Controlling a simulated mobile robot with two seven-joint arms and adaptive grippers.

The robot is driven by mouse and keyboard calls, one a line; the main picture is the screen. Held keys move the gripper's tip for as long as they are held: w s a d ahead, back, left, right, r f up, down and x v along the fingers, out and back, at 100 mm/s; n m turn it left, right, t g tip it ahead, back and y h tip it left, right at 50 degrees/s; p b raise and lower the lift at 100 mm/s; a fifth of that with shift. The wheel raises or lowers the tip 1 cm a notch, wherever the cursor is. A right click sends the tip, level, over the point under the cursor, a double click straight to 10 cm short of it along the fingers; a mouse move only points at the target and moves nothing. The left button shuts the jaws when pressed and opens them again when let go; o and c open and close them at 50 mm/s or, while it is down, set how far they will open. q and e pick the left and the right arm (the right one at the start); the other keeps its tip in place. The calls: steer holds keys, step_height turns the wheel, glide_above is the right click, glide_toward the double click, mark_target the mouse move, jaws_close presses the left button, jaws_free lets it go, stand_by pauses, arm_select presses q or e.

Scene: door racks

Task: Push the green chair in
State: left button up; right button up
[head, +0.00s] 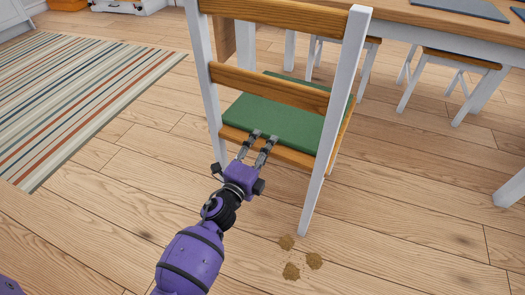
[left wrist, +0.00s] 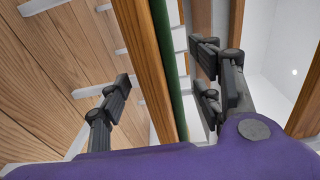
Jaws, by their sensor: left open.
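The green chair has white posts, wooden back slats and a green seat cushion (head: 275,115). It stands with its back towards me, near the table (head: 455,22). My left gripper (head: 259,136) is at the rear of the seat, below the lower back slat, its fingers pointing forward at the seat's back edge. In the left wrist view, the open fingers (left wrist: 165,85) lie on either side of the wooden seat edge (left wrist: 148,60) and the green cushion (left wrist: 170,70), with gaps visible. The fingers are not closed on it. My right gripper is not in view.
Wooden stools (head: 462,58) stand under the table at the right. A striped rug (head: 80,90) lies on the floor at the left. Several brown patches (head: 292,270) mark the floor near the chair's right rear leg. A white cabinet (head: 130,5) stands at the back left.

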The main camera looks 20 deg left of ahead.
arm_select(q)
steer(key=shift+w, duration=0.45)
steer(key=shift+c, duration=0.3)
jaws_close()
